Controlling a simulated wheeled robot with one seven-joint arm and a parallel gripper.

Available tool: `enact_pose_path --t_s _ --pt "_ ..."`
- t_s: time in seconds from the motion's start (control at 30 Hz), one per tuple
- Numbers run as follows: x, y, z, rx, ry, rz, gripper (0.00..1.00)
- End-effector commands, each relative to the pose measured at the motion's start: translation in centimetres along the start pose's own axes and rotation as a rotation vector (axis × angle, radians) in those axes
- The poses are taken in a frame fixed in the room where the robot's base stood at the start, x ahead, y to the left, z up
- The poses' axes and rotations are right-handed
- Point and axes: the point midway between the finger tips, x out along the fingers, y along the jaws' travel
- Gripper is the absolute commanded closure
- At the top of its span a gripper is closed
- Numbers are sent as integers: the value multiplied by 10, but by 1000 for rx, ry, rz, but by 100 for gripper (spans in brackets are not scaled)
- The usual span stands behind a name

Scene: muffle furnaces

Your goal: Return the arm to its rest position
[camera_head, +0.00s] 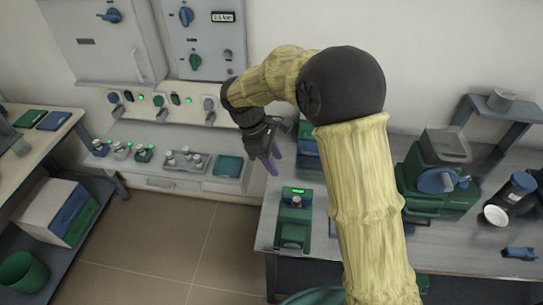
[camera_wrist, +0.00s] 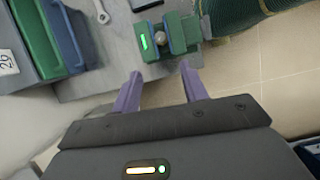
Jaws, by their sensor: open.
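My gripper (camera_head: 272,158) hangs from my yellow and black arm, near the left end of the right-hand bench in the head view. Its purple fingers point down. In the wrist view my gripper (camera_wrist: 160,92) shows two purple fingers spread apart with nothing between them. It is open and empty. Beyond the fingertips is a small green device with a lit display (camera_wrist: 165,38), which also stands on the bench in the head view (camera_head: 293,205). The gripper is apart from it. My arm hides part of the bench and wall.
The right-hand bench (camera_head: 480,255) holds a green and blue machine (camera_head: 440,180), a dark container (camera_head: 515,188) and a raised shelf (camera_head: 500,107). A left table (camera_head: 45,130) stands apart. Tiled floor (camera_head: 160,240) between is clear.

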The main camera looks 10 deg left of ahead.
Motion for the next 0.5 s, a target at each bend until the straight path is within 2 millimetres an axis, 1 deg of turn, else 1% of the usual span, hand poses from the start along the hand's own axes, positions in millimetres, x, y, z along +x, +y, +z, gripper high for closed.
enact_pose_path --t_s 0.03,0.17,0.5 --pt "-6 0 0 0 1 2 56" --pt "-14 0 0 -1 1 0 56" --pt "-15 0 0 -1 0 0 56"
